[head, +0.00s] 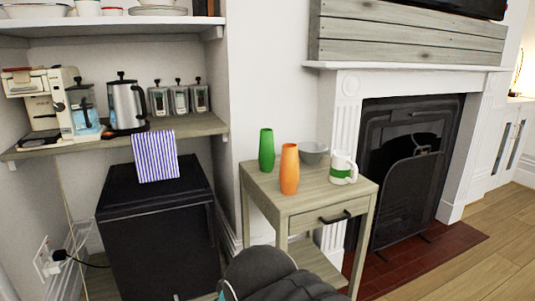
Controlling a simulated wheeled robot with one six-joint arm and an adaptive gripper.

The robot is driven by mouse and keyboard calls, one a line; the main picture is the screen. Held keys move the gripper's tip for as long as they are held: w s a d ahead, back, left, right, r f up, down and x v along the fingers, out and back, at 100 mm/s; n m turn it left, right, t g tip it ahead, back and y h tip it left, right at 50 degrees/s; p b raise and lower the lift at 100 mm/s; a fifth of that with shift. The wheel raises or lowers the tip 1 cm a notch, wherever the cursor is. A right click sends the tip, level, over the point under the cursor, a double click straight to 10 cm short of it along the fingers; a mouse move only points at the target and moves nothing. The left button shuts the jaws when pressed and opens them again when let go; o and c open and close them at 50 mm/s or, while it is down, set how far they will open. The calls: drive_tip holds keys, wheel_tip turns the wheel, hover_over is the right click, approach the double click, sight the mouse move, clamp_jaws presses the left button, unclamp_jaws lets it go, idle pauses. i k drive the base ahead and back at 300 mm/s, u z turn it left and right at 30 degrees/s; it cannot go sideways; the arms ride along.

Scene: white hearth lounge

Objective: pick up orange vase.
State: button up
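The orange vase (289,169) stands upright on a small wooden side table (320,197), near its front left edge. A green vase (267,150) stands just behind it to the left. A grey bowl (314,153) and a white mug with a green band (343,167) are to its right, apart from it. A dark rounded part of my arm shows at the bottom centre, below and in front of the table. My gripper itself is not in view.
A black cabinet (158,235) with a striped cloth (155,157) stands left of the table. A wooden shelf (190,128) above it holds a coffee machine (52,101), kettle (127,104) and canisters. A fireplace (405,170) is to the right. Wooden floor (460,265) is clear at lower right.

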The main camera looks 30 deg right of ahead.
sight(289, 175)
drive_tip(key=z, duration=0.7)
drive_tip(key=k, duration=1.3)
drive_tip(key=u, duration=1)
drive_tip(key=i, duration=1.25)
drive_tip(key=z, duration=1)
drive_tip(key=i, duration=0.3)
drive_tip(key=z, duration=0.3)
